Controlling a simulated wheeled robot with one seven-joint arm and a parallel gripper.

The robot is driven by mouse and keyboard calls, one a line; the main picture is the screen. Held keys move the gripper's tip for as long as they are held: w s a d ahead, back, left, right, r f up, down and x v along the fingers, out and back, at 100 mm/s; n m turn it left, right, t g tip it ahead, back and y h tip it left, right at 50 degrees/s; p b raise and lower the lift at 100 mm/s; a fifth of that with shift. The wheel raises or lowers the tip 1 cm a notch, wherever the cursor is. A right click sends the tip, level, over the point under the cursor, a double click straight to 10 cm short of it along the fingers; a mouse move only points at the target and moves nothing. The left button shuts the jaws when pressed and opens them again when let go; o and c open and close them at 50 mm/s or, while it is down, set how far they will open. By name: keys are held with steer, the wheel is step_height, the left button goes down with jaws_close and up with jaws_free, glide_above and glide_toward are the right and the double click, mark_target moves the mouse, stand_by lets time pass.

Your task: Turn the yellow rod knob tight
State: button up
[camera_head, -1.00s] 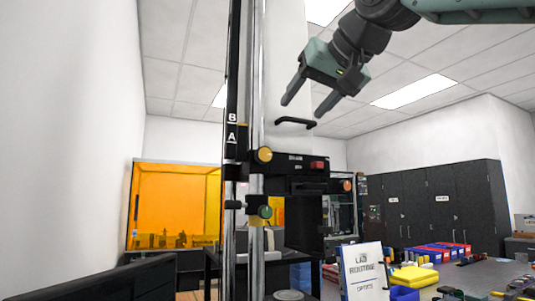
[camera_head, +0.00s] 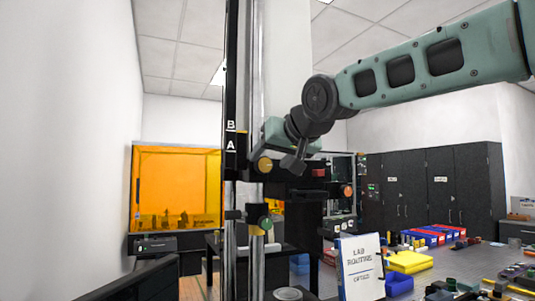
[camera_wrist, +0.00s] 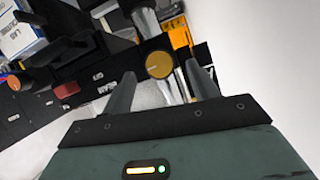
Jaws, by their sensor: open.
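The yellow rod knob (camera_head: 264,165) is a round disc on the front of the black carriage on the vertical metal rod (camera_head: 257,90). In the wrist view the knob (camera_wrist: 159,64) faces me, with its round face in full sight. My gripper (camera_head: 280,162) is beside the knob in the head view, tilted, with a finger just to the knob's right. In the wrist view my two dark fingers are spread apart, one on each side of the knob. Clear gaps show there, and I cannot tell the depth between fingertips and knob. Nothing is held.
A green-faced knob (camera_head: 265,223) sits lower on the rod. A black post (camera_head: 231,100) marked A and B stands left. The bench with a sign (camera_head: 359,266) and trays is lower right.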

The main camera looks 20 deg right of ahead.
mark_target(263, 165)
steer(key=shift+x, duration=1.3)
steer(key=c, duration=1)
